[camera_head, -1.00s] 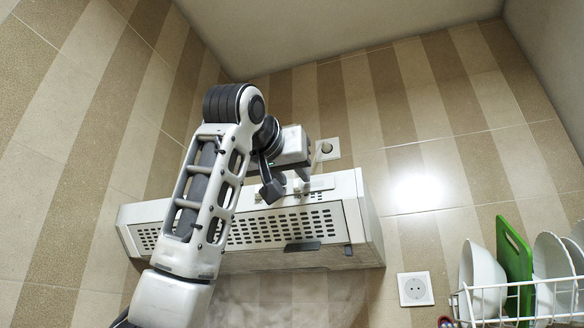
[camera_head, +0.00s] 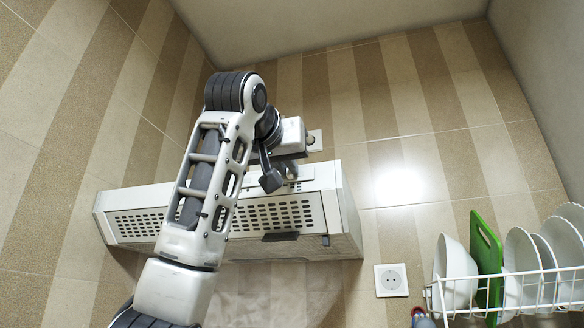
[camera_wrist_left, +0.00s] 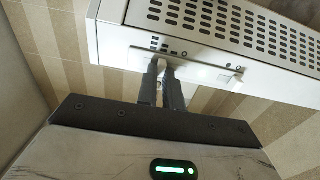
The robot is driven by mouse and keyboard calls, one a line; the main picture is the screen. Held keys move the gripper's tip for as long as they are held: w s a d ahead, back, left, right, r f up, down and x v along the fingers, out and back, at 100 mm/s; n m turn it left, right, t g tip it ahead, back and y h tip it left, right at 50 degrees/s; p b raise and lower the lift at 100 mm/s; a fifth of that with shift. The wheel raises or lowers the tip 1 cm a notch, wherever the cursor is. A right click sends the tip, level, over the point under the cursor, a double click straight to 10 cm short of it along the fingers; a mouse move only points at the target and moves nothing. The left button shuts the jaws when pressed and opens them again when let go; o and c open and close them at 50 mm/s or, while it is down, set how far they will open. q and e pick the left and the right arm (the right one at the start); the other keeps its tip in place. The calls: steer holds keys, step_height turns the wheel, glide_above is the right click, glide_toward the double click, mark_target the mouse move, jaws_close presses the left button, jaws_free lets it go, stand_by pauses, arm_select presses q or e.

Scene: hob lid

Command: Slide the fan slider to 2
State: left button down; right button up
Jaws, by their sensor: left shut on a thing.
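The range hood (camera_head: 338,228) is a white box with a slotted grille, mounted on the tiled wall. In the left wrist view its front edge (camera_wrist_left: 108,45) carries a control strip (camera_wrist_left: 200,71) with small markings and a pale knob (camera_wrist_left: 237,79) toward the right. My left gripper (camera_wrist_left: 161,68) is at the left part of this strip, its two dark fingers close together. It is shut on a small control there, seemingly the fan slider, which the fingertips mostly hide. The slider's exact setting cannot be read. In the head view my left gripper (camera_head: 290,172) is at the hood's upper edge. My right gripper is not in view.
A white dish rack (camera_head: 470,281) with plates and a green board (camera_head: 487,262) stands at the lower right. Wall sockets are above the hood (camera_head: 315,138) and at its lower right (camera_head: 391,280).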

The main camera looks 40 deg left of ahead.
arm_select(q)
steer(key=c, duration=1.6)
jaws_free()
steer(key=shift+c, duration=0.2)
steer(key=shift+o, duration=0.6)
steer(key=shift+d, duration=0.1)
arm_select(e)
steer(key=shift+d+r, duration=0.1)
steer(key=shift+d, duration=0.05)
arm_select(q)
steer(key=shift+s, duration=0.1)
